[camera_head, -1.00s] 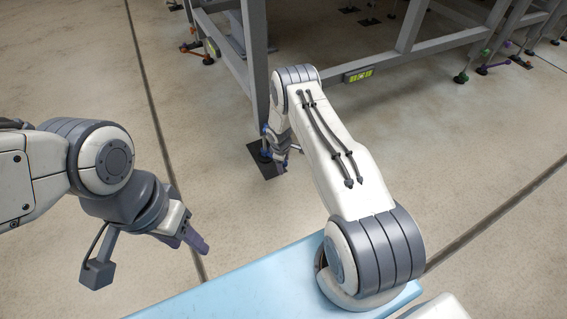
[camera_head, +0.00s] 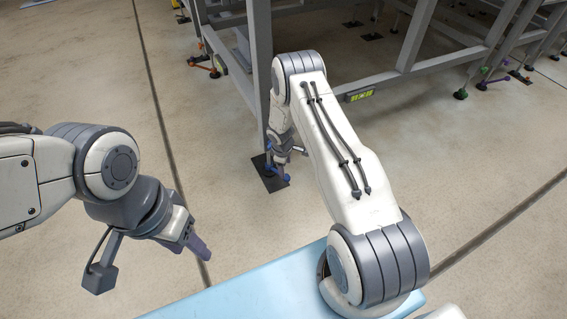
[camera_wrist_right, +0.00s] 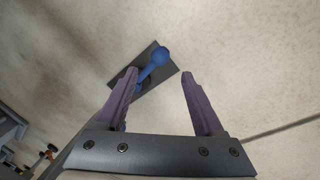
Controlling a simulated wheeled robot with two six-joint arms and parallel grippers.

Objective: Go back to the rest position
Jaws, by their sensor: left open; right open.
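My left gripper (camera_head: 199,247) hangs at the left of the head view, over bare floor, with nothing in it. My right gripper (camera_head: 282,170) is at the far end of the right arm, partly hidden by the arm, near the foot of a grey frame post. In the right wrist view my right gripper (camera_wrist_right: 157,80) has its two purple fingers apart. A blue lever with a ball end (camera_wrist_right: 157,58) shows beyond the fingertips, close to the left finger. It stands over a dark floor plate (camera_wrist_right: 170,72). No object is held between the fingers.
A grey metal frame (camera_head: 262,70) stands just beyond the right arm, with a post and a low beam. Orange and green levers stand by other feet. Open concrete floor (camera_head: 225,210) lies between the arms.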

